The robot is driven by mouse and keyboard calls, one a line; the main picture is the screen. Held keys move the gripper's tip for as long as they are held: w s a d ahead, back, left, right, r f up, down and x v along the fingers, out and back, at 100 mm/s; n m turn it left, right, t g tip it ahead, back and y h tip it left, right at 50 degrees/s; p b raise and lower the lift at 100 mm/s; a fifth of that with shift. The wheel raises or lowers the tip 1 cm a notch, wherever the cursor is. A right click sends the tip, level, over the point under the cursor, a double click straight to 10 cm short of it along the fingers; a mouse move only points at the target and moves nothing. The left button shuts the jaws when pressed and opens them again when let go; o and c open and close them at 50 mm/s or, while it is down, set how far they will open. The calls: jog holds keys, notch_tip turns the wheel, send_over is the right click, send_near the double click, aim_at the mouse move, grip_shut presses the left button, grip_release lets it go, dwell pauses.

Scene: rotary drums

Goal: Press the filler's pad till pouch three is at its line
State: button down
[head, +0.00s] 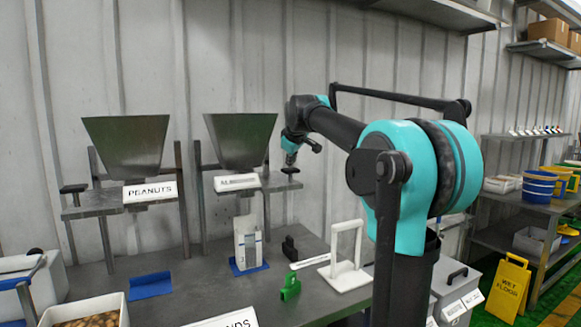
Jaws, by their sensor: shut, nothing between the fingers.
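A filler with a grey metal hopper (240,140) stands on the bench, its front label too small to read. Its black pad (290,171) is on the right end of its shelf. My gripper (291,159) is shut and empty, pointing down just over this pad; I cannot tell whether it touches. A white pouch (247,238) stands upright under this filler on a blue holder (248,269). Its number, line and fill level cannot be made out. A second filler, labelled PEANUTS (150,192), stands to the left with its own black pad (73,188) and an empty blue holder (150,285) below.
A white stand (345,265), a green clip-like object (290,285) and a small black object (289,248) are on the bench (205,295). A tray of nuts (88,315) is at the front left. A yellow wet-floor sign (509,289) stands right.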

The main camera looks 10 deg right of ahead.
jog(key=shift+f, duration=0.75)
dwell(0.7)
jog(key=shift+r, duration=2.1)
notch_tip(320, 180, up, 5)
dwell(0.4)
